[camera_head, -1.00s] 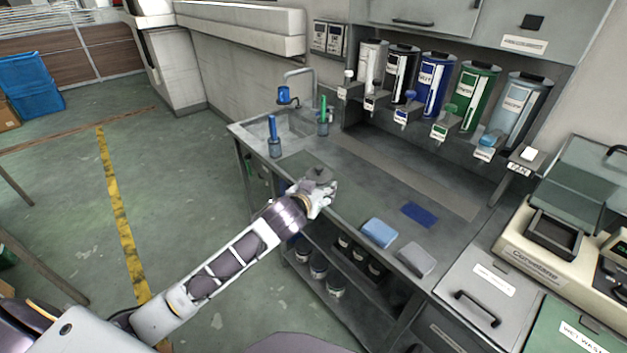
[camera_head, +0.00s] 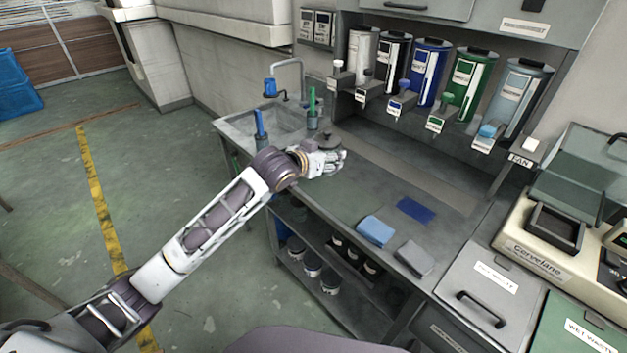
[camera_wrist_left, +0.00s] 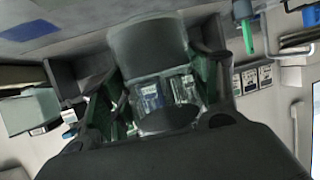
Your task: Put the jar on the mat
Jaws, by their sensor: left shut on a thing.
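The jar is clear glass with a broad grey lid. In the head view its lid (camera_head: 327,141) shows just above my left gripper (camera_head: 335,162), over the sink end of the counter. In the left wrist view the jar (camera_wrist_left: 165,93) sits between the green-grey fingers of my left gripper (camera_wrist_left: 170,85), which is shut on it. The mat (camera_head: 415,209) is a flat blue rectangle on the bare counter, to the right of the gripper. A blue patch that looks like the mat (camera_wrist_left: 28,22) shows in the left wrist view. My right gripper is not in view.
A blue cloth (camera_head: 375,231) and a grey one (camera_head: 414,258) lie near the counter's front edge, close to the mat. Coloured dispensers (camera_head: 428,75) hang along the back. Cups with a blue (camera_head: 260,140) and a green brush (camera_head: 312,112) stand by the sink.

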